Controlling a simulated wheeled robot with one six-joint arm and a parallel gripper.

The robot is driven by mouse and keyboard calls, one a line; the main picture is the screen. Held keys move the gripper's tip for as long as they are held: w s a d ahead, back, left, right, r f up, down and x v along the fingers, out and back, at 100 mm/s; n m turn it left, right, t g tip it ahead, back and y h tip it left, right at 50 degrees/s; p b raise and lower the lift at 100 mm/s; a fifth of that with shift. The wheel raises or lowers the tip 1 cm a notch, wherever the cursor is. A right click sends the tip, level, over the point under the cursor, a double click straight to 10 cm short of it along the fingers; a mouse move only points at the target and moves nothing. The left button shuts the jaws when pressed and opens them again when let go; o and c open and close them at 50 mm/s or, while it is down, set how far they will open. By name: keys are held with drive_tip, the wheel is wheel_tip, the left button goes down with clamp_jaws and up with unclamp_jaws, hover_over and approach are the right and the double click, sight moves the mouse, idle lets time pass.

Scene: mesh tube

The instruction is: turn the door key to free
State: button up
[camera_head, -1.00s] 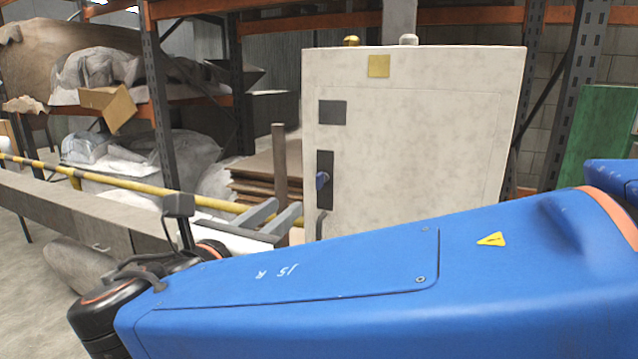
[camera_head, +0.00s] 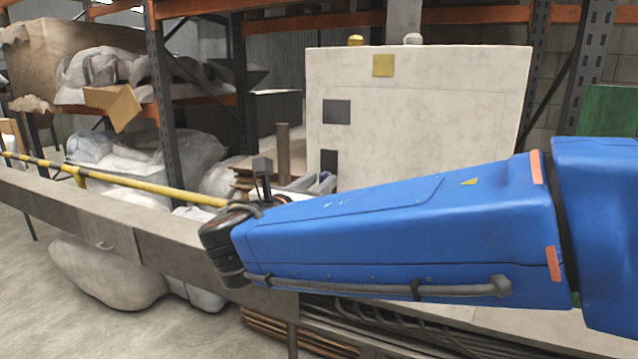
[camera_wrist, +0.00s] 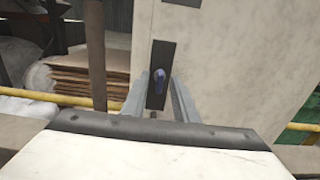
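The blue door key (camera_wrist: 158,76) sits on a dark upright lock plate (camera_wrist: 162,54) near the left edge of a pale cabinet door (camera_wrist: 215,60). My gripper (camera_wrist: 162,80) is open, with one grey finger to each side of the key in the wrist view. I see no contact, and how far the fingertips reach in depth is unclear. In the head view the top of the lock plate (camera_head: 329,160) shows on the cabinet (camera_head: 430,110). My gripper (camera_head: 315,183) is partly seen beside it, and my arm hides the lower door.
A yellow-black rail (camera_head: 130,187) and a long grey beam (camera_head: 110,220) run in front of the cabinet. Shelving with wrapped sacks (camera_head: 100,72) stands at left. A stack of brown boards (camera_wrist: 88,75) lies left of the cabinet, behind a brown post (camera_wrist: 95,60).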

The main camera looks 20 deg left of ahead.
drive_tip(key=shift+w, duration=0.2)
clamp_jaws()
